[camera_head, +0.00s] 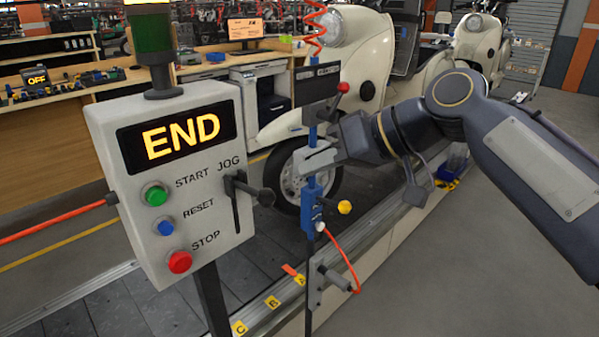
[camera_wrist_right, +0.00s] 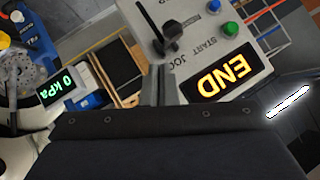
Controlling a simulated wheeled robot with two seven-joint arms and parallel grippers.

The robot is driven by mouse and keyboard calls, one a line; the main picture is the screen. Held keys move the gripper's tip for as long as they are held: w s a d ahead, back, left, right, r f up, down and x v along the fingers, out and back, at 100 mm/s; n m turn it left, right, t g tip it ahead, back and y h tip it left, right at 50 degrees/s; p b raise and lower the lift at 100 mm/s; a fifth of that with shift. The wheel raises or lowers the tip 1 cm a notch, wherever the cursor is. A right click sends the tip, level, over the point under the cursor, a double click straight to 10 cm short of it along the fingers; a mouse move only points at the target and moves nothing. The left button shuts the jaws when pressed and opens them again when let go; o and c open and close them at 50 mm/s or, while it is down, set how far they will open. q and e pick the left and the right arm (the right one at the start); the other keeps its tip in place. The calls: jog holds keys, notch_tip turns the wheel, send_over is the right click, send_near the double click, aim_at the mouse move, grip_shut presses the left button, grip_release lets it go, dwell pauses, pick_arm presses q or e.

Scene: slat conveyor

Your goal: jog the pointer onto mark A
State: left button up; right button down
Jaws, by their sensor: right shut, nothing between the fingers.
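The grey control box (camera_head: 200,238) shows END on its display. Its black JOG lever (camera_head: 252,190) is on the right of its face; the lever also shows in the wrist view (camera_wrist_right: 172,38). A small red-orange piece (camera_head: 289,269), seemingly the pointer, lies at the conveyor edge, up and left of yellow mark A (camera_head: 300,281). Whether it lines up with A is hard to tell. Marks B (camera_head: 272,302) and C (camera_head: 239,328) follow to the lower left. My right gripper (camera_head: 308,162) is shut and empty, right of the box and apart from the lever. My left gripper is not in view.
A blue-black post (camera_head: 310,215) with a yellow knob and red hose stands by my right gripper. The box has green START, blue RESET and red STOP (camera_head: 179,262) buttons. A cream scooter (camera_head: 355,65) stands behind. Grey slats (camera_head: 150,308) run below the box.

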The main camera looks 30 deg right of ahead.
jog(key=shift+v, duration=2.8)
jog(key=shift+w+a+r, duration=0.1)
jog(key=shift+a+r, duration=0.05)
jog(key=shift+r, duration=0.05)
